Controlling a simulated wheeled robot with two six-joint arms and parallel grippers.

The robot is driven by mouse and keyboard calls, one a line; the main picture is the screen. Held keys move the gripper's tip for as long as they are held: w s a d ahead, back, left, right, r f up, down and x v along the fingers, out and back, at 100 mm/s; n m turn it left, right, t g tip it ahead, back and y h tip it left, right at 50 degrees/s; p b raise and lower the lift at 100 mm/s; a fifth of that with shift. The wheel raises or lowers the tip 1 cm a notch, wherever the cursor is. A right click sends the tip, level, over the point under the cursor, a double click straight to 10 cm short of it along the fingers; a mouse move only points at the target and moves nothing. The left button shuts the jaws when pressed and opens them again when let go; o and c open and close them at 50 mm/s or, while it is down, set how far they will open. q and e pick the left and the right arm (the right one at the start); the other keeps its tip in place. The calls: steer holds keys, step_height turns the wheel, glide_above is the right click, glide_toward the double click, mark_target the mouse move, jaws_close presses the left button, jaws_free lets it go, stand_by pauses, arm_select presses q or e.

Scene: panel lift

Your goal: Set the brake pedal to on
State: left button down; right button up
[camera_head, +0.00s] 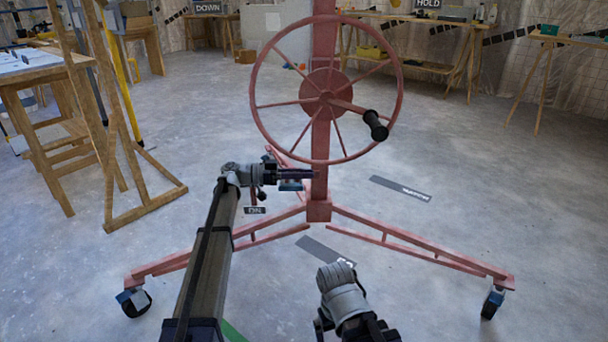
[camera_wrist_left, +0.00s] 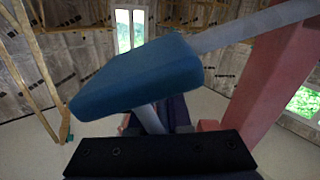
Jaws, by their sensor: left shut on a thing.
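The brake pedal (camera_head: 291,186) has a blue pad and sits low on the red lift's mast. Its blue pad fills the middle of the left wrist view (camera_wrist_left: 140,75), with a grey bar running from it to the upper right. My left gripper (camera_head: 300,174) is at the pedal, its jaws shut on it. The fingertips are largely hidden by the pad in the left wrist view. A small dark ON label (camera_head: 255,210) shows below and left of the gripper. Part of my right arm shows at the bottom; its fingers are out of sight.
The red lift has a large handwheel (camera_head: 327,90) with a black handle (camera_head: 375,125) above my left gripper. Its splayed legs (camera_head: 420,240) end in casters (camera_head: 492,303). A wooden frame (camera_head: 120,150) stands at left. Open concrete floor (camera_head: 480,190) lies to the right.

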arm_select(q)
steer(key=shift+w, duration=0.15)
steer(key=shift+s+f+b, duration=0.55)
steer(key=shift+f+b, duration=0.2)
steer(key=c, duration=0.9)
jaws_free()
steer(key=a, duration=0.7)
steer(key=shift+s+a, duration=0.3)
steer(key=shift+a, duration=0.1)
steer(key=shift+a, duration=0.1)
